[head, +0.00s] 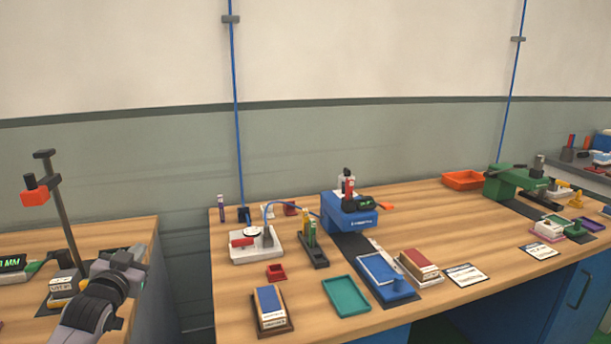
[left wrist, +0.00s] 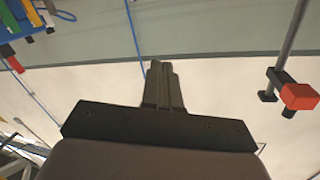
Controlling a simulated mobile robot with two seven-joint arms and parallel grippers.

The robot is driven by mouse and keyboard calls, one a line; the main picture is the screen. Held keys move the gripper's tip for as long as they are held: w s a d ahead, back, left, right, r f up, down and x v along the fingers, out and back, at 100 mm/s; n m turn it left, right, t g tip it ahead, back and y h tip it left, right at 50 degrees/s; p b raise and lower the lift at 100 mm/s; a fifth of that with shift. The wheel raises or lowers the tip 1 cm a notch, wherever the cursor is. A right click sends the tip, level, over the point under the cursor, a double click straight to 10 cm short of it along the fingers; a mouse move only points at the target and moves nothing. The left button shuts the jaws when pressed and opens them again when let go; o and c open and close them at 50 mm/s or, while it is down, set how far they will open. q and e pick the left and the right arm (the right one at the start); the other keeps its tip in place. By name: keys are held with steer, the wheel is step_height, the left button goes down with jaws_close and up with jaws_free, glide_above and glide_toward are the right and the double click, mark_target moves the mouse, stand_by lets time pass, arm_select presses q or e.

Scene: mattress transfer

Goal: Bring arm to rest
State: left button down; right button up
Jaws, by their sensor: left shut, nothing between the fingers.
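My left arm comes in from the lower left in the head view, grey and raised in front of the left bench. Its gripper (head: 126,261) points away from me, near the gap between the two benches. In the left wrist view the two dark fingers (left wrist: 160,66) lie together, shut with nothing between them, and the wall fills much of the background. The gripper appears apart from the bench items. My right gripper is in neither view.
A post with an orange-red head (head: 36,196) stands on the left bench, close to my left arm. The main bench (head: 300,290) holds a blue machine (head: 348,216), a green machine (head: 513,186), a teal tray (head: 346,296) and a red-orange bin (head: 463,180).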

arm_select(q)
steer(key=s+d+f+g+h, duration=0.1)
steer(key=s+d+f+g, duration=0.1)
steer(key=s+d+f, duration=0.5)
steer(key=s+d+f+g+h, duration=0.1)
steer(key=s+d+f, duration=0.2)
steer(key=s+f, duration=0.85)
steer(key=s+d+f+g, duration=0.2)
steer(key=s+d+f, duration=0.1)
steer(key=s, duration=0.6)
steer(key=s+d+f+g+h, duration=0.1)
steer(key=s+d+f, duration=0.2)
steer(key=s, duration=0.6)
step_height(320, 180, down, 2)
steer(key=shift+s+f+n+g+h, duration=0.2)
steer(key=shift+s+n+g+h, duration=0.1)
steer(key=shift+g, duration=0.1)
steer(key=shift+a, duration=0.1)
